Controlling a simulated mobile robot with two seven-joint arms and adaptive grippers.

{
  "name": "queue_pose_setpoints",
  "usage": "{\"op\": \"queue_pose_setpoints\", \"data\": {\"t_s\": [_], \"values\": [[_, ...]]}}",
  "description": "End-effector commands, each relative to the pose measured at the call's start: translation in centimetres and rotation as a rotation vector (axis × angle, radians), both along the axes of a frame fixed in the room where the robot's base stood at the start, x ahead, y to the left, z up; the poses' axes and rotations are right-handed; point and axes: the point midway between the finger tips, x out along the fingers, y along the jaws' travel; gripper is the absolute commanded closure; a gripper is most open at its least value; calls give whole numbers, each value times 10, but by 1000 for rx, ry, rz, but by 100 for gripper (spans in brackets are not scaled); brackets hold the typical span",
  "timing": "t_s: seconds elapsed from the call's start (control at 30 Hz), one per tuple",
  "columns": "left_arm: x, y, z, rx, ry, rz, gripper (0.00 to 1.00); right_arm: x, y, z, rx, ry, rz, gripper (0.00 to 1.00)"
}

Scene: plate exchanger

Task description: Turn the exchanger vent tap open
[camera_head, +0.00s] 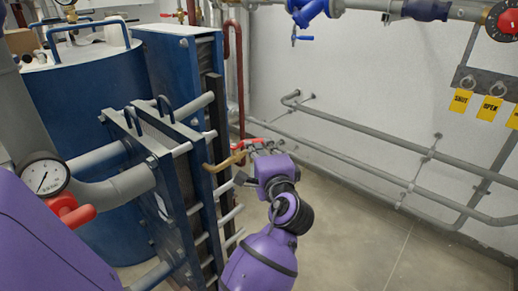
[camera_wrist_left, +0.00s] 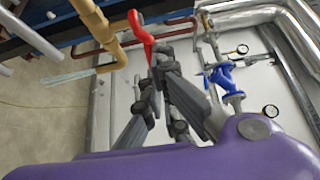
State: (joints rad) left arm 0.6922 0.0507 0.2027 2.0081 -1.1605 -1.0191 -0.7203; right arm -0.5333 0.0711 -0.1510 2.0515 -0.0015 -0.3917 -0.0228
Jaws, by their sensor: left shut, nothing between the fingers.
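The vent tap looks to be the brass pipe (camera_head: 224,161) with a red lever (camera_head: 247,143) on the side of the blue plate exchanger (camera_head: 182,85). In the left wrist view the red lever (camera_wrist_left: 141,32) stands beside the brass pipe (camera_wrist_left: 97,22), its lower end close to my fingertips. My left gripper (camera_head: 266,147) is at the lever in the head view, and its fingers (camera_wrist_left: 158,62) are shut with nothing between them. I cannot tell whether the fingertips touch the lever. My right gripper is not in view.
A pressure gauge (camera_head: 43,176) and another red handle (camera_head: 77,214) are at the left on grey piping. Grey wall pipes (camera_head: 345,157) run behind and right of my gripper. A blue valve (camera_head: 308,12) hangs above. Yellow tags (camera_head: 489,108) hang at right. The floor at right is clear.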

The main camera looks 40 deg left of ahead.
Motion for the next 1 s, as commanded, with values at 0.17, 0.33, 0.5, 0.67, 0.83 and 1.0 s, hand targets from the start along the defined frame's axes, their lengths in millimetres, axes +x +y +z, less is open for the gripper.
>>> {"op": "queue_pose_setpoints", "data": {"t_s": [0.17,0.33,0.5,0.67,0.83,1.0], "values": [[7,1,-1,-2,0,77,100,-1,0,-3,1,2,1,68],[16,5,-1,-2,0,196,100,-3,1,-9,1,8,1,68],[24,11,0,-1,1,336,100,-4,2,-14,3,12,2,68],[28,17,0,0,0,373,100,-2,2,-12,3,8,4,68],[33,22,1,0,0,371,100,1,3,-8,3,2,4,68],[36,26,1,1,-1,370,100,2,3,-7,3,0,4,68]]}}
